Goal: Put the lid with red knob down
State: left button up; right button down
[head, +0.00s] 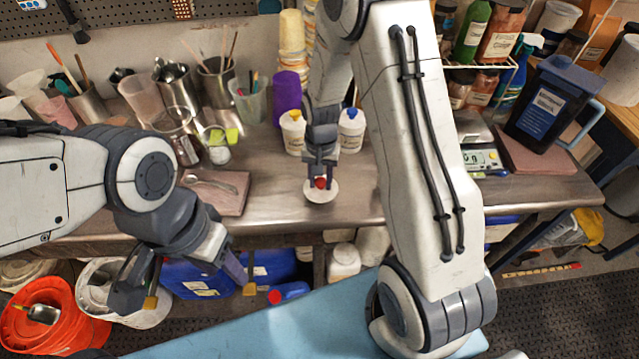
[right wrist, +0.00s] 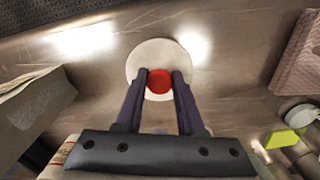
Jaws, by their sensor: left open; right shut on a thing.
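The lid with red knob (head: 321,195) is a round white disc with a red knob in its middle. It is at the front part of the workbench, below my right gripper (head: 320,180). In the right wrist view, the lid (right wrist: 138,64) shows with its red knob between the two fingertips of my right gripper (right wrist: 160,80). The right gripper is shut on the knob. I cannot tell whether the lid touches the bench top. My left gripper (head: 200,292) is open and empty, in front of the bench over the floor area.
The workbench (head: 285,195) is bare around the lid. Two white bottles, one with a yellow cap (head: 293,132) and one with a blue cap (head: 351,130), stand behind. A pink mat (head: 228,203) with a spoon lies left. A scale (head: 480,158) stands right. An orange bucket (head: 62,325) is on the floor.

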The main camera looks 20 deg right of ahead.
notch_tip(320, 180, down, 2)
jog(key=shift+f, duration=0.1)
jog(key=shift+f, duration=0.1)
jog(key=c, duration=0.5)
grip_release()
